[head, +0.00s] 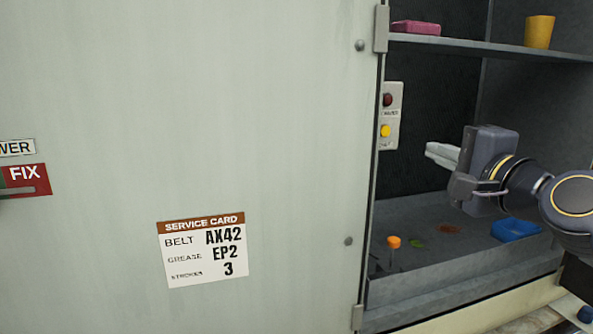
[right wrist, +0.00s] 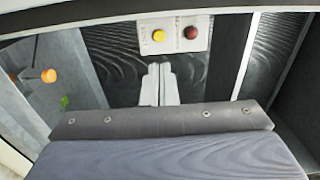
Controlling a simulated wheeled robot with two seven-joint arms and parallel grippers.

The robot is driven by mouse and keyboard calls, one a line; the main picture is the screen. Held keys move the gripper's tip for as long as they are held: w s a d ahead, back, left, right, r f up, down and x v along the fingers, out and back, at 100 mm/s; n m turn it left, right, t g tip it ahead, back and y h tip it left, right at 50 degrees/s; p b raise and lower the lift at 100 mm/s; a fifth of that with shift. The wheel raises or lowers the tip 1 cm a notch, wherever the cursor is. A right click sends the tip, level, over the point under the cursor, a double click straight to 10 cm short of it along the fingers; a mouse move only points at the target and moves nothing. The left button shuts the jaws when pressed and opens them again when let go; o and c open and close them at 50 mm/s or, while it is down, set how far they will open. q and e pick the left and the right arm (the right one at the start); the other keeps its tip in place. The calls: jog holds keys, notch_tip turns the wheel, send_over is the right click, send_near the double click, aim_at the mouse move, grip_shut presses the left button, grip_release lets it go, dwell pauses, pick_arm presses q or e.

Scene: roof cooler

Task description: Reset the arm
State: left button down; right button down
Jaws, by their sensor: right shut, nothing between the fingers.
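My right gripper (head: 430,151) comes in from the right in the head view, inside the open cabinet bay. Its fingers are shut together with nothing between them, and point left toward the button panel (head: 391,116). The panel has a dark red button (head: 387,99) above a yellow button (head: 385,131). In the right wrist view the closed fingertips (right wrist: 159,68) point at the wall just below the panel (right wrist: 174,36), and a gap shows between them and the buttons. My left gripper is not in view.
A shelf (head: 480,45) above holds a pink block (head: 415,27) and a yellow cup (head: 539,32). Below are an orange-capped item (head: 393,242) and a blue tray (head: 515,229). A large pale panel with a service card (head: 205,250) fills the left.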

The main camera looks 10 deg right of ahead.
jog(key=s+a+f+n+g+y, duration=0.1)
jog(key=s+a+f+n+g, duration=0.3)
jog(key=f, duration=0.8)
jog(key=s+a+f+n+g+y, duration=0.1)
jog(key=s+a+f+n+g, duration=0.3)
jog(key=f, duration=0.9)
jog(key=s+a+f+n+g, duration=0.4)
jog(key=s+f+n, duration=0.3)
jog(key=s+f, duration=0.4)
notch_tip(320, 180, down, 2)
jog(key=shift+n+g+y, duration=0.3)
jog(key=shift+g+y, duration=0.1)
jog(key=shift+d, duration=0.1)
